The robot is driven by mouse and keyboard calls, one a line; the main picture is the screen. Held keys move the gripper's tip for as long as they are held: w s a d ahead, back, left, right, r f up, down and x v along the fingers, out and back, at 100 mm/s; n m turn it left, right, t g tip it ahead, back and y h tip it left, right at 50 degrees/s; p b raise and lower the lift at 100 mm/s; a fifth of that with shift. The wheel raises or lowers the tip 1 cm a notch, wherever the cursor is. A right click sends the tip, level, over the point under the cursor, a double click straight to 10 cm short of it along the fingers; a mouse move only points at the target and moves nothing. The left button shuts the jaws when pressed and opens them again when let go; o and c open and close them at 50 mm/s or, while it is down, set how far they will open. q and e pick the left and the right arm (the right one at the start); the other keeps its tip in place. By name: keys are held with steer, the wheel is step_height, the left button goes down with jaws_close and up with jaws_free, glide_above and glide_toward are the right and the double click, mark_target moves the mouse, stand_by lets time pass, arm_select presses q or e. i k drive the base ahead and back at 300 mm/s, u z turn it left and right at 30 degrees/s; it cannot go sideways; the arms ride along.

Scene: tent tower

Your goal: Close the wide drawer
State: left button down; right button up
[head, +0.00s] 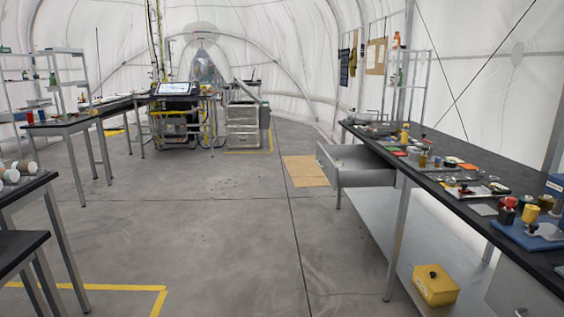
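The wide drawer (362,177) is grey and sits under the far part of the long dark workbench (420,172) on the right. It is pulled open and sticks out to the left over the floor. A small pale item shows at its far inner edge, too small to tell what it is. Neither of my grippers shows in the head view.
A yellow box (434,285) rests on the low shelf under the right bench. A tan mat (305,171) lies on the floor left of the drawer. Dark tables (70,124) stand on the left. The concrete floor (225,220) between is clear.

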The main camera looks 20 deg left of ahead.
mark_target(363, 167)
steer(key=u, duration=0.55)
steer(key=i, duration=2.15)
steer(key=u, duration=0.25)
steer(key=i, duration=1)
steer(key=z, duration=0.4)
